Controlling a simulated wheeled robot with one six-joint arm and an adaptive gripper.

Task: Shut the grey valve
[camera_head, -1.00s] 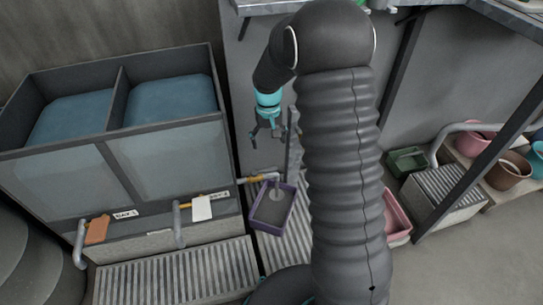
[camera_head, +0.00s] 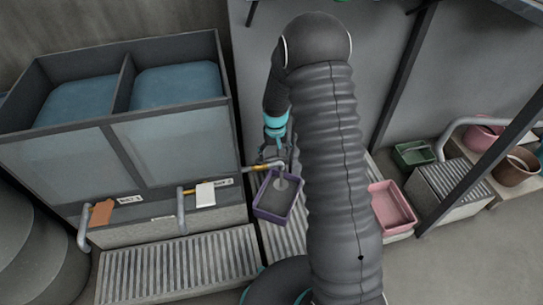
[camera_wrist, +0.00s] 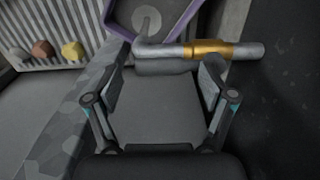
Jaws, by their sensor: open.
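A grey pipe with a brass valve fitting (camera_wrist: 210,48) crosses the top of the wrist view; in the head view the brass fitting (camera_head: 258,168) is left of the purple tray. A flat grey piece (camera_wrist: 160,105) lies below the pipe, between my fingers in the picture; I cannot tell surely whether it is the valve's handle. My gripper (camera_wrist: 153,82) is open and empty, its fingertips just short of the pipe. It also shows, partly hidden, in the head view (camera_head: 276,153). The pipe's spout is over the purple tray (camera_head: 270,217), where a pale round patch shows.
Two more taps stand left, with an orange handle (camera_head: 101,213) and a white handle (camera_head: 205,194), below a two-part tank (camera_head: 115,120). A mottled post (camera_wrist: 85,125) is close left of my gripper. A pink tray (camera_head: 408,222) and green tray (camera_head: 414,152) lie right.

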